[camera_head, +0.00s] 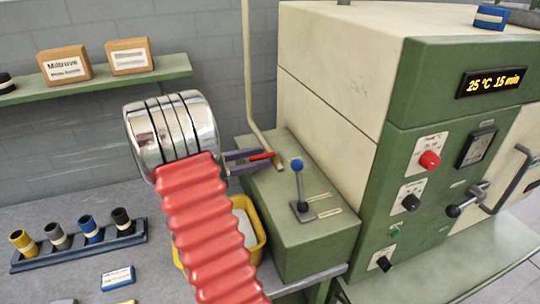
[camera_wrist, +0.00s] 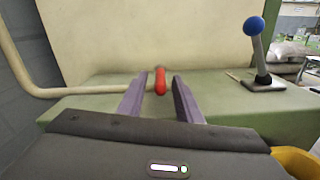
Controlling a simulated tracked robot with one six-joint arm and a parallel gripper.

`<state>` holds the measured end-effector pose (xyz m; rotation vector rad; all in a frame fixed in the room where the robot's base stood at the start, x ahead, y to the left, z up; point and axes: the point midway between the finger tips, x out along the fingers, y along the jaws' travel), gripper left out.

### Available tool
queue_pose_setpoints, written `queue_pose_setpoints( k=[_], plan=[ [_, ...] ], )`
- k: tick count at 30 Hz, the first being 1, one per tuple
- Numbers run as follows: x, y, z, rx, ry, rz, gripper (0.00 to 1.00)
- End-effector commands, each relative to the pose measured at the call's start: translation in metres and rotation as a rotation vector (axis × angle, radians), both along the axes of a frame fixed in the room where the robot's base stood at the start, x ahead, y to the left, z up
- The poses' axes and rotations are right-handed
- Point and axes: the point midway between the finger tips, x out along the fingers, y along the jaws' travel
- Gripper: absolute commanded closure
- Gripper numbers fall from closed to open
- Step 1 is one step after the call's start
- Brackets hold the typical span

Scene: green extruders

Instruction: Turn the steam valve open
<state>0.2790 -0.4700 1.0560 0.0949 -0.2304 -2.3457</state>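A red lever handle (camera_head: 262,156), which looks like the steam valve, sits at the foot of a beige pipe (camera_head: 251,80) on the green housing (camera_head: 310,240). In the wrist view the red handle (camera_wrist: 160,84) points toward the camera, between my two purple fingers. My gripper (camera_head: 256,160) is open, and it also shows in the wrist view (camera_wrist: 158,90) with gaps on both sides of the handle. I see no clear contact. The valve body behind the handle is small and blurred.
A blue-knobbed lever (camera_head: 298,180) stands on the housing to the right. The large cream and green machine (camera_head: 350,70) rises behind it. A yellow bin (camera_head: 257,232) is partly hidden by my red arm sleeve.

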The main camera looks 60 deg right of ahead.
Motion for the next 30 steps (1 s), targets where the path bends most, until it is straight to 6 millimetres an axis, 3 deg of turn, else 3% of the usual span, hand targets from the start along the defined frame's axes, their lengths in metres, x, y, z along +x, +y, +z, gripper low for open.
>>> queue_pose_setpoints(
  k=[9,20,30],
  plan=[
    [-0.028,-0.027,0.0,0.0,0.0,-0.002,0.68],
    [-0.03,-0.03,0.0,0.0,0.0,-0.001,0.68],
    [-0.03,-0.03,0.0,0.0,0.0,-0.002,0.92]
  ],
)
